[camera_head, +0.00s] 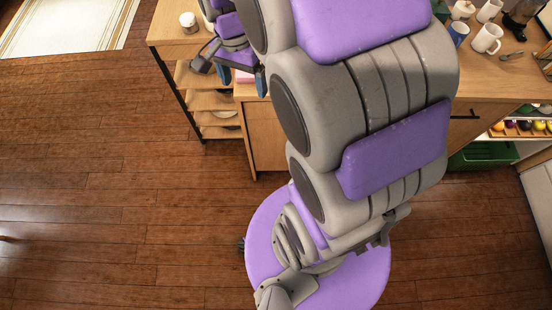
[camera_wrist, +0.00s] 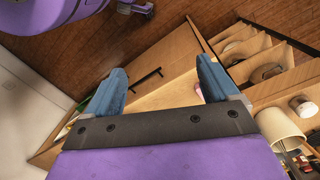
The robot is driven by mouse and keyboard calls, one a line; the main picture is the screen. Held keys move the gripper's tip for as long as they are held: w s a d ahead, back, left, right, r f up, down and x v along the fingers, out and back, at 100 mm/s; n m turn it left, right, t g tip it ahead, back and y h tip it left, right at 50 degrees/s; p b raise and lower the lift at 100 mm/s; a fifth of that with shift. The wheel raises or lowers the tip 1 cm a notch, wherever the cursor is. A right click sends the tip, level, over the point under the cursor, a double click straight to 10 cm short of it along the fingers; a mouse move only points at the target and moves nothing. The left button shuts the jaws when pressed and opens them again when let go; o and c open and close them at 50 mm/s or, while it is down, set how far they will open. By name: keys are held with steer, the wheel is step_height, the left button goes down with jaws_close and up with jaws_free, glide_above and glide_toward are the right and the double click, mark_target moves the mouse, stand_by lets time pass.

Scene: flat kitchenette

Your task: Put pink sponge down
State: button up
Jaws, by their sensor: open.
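My gripper (camera_head: 241,79) is open above the left end of the wooden counter in the head view. Its two blue fingers are spread wide in the wrist view (camera_wrist: 162,66), with nothing held between them. A small pink object, likely the pink sponge (camera_head: 244,76), shows on the counter by the fingers in the head view. In the wrist view a bit of pink (camera_wrist: 198,91) shows beside the right finger, which partly hides it. It appears to rest on the counter, but I cannot tell whether a finger touches it.
A shelf unit (camera_head: 212,118) with open shelves stands left of the counter (camera_head: 485,90), with a jar (camera_head: 188,20) on top. Mugs (camera_head: 487,38) stand on the counter's right part. A green crate (camera_head: 485,154) is below. The floor at left is clear.

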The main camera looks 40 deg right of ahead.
steer(key=s+a+n, duration=0.2)
steer(key=s+n, duration=0.4)
steer(key=s, duration=0.4)
steer(key=s+a+n, duration=0.3)
steer(key=s+n, duration=0.3)
steer(key=s, duration=0.4)
steer(key=shift+s+a+f+g, duration=0.15)
steer(key=shift+s+f+g, duration=0.15)
steer(key=shift+g, duration=0.1)
